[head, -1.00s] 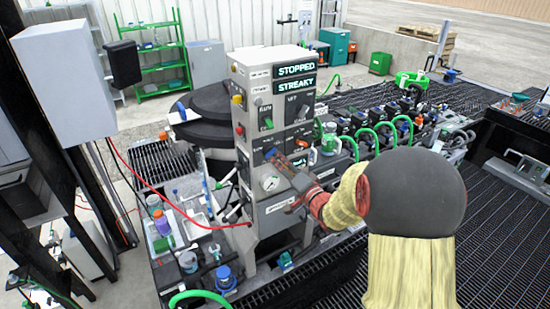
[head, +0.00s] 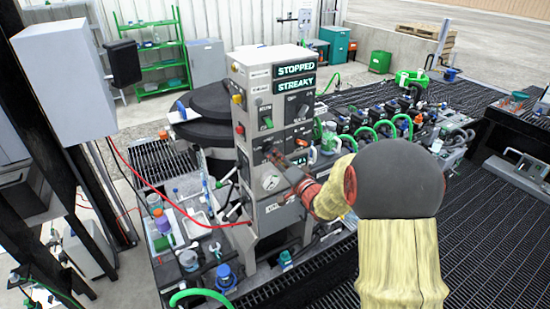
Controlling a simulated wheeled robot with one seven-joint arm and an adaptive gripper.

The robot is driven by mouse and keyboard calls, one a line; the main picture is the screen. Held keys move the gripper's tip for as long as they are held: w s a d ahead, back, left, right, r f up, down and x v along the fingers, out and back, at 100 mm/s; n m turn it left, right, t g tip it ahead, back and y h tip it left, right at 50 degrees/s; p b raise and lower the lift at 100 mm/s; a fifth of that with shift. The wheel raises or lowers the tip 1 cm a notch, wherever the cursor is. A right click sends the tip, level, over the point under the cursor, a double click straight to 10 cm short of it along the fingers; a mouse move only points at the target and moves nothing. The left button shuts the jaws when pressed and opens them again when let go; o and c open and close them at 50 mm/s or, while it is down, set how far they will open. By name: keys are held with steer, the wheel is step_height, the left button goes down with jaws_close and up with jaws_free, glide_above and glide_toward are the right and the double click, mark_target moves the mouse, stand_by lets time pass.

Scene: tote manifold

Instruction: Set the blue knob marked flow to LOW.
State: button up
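The grey control panel (head: 257,88) stands upright in the middle of the head view, with lit displays reading STOPPED (head: 296,69) and STREAKY (head: 297,84). My gripper (head: 272,154) reaches in from the right, its fingers at the left part of the panel's middle section, just above the round gauge (head: 270,182). The blue knob is not clearly visible; the fingertips cover the spot where it showed before. I cannot tell whether the fingers touch it or are closed on it. Its markings and setting cannot be read.
A green switch (head: 266,118) and a dark knob (head: 303,108) sit on the panel above my gripper. A red hose (head: 165,195) runs on the left. Bottles and trays stand at the panel's lower left. Green hoses (head: 375,133) and fittings line the right.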

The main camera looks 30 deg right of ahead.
jaws_close()
steer(key=shift+f+b, duration=0.1)
steer(key=shift+b, duration=0.25)
steer(key=n+b, duration=2.3)
steer(key=b, duration=0.1)
steer(key=shift+d+n, duration=0.1)
steer(key=shift+n, duration=0.3)
steer(key=o, duration=0.6)
jaws_free()
